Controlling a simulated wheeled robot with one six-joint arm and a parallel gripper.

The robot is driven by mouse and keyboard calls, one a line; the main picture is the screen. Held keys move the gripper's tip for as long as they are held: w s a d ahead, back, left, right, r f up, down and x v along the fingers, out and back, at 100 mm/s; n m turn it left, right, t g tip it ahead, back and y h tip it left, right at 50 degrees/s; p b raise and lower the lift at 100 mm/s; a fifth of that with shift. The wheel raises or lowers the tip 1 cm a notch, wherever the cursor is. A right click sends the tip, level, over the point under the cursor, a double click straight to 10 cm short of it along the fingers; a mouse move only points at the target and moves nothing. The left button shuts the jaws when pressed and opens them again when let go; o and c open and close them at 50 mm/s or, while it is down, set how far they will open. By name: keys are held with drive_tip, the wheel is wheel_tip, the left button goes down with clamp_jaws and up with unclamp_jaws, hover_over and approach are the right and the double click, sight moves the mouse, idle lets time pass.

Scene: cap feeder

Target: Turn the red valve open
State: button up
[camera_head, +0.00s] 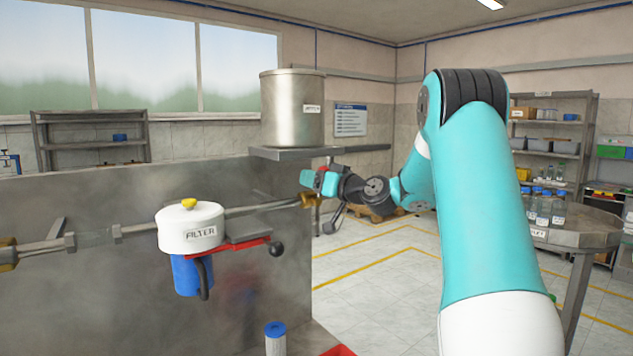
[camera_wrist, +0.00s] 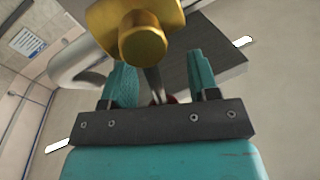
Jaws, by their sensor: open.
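The valve shows as a brass body (camera_head: 308,201) on the pipe at the right edge of the grey panel. In the wrist view the brass body (camera_wrist: 146,38) is large and close, in front of the fingers. A small red part (camera_wrist: 171,99), seemingly the valve's handle, shows low between the two teal fingers at the end of a grey stem. My gripper (camera_head: 319,181) is at the valve, with its jaws apart; it also fills the wrist view (camera_wrist: 158,78). Most of the red handle is hidden, and I cannot tell whether the fingers touch it.
A metal tank (camera_head: 293,112) stands on a shelf (camera_head: 290,153) just above my gripper. A white filter housing (camera_head: 190,232) with a red lever (camera_head: 232,248) and black knob hangs to the left. A round table (camera_head: 575,232) with bottles stands right. Floor beyond the panel is mostly clear.

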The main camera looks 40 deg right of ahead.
drive_tip(key=shift+s+f, duration=0.1)
drive_tip(key=shift+s+b, duration=0.3)
drive_tip(key=shift+b, duration=0.05)
drive_tip(key=s+d+b, duration=0.1)
drive_tip(key=s+b, duration=0.9)
drive_tip(key=s, duration=0.6)
drive_tip(key=shift+s+f+b, duration=0.3)
drive_tip(key=shift+f, duration=0.1)
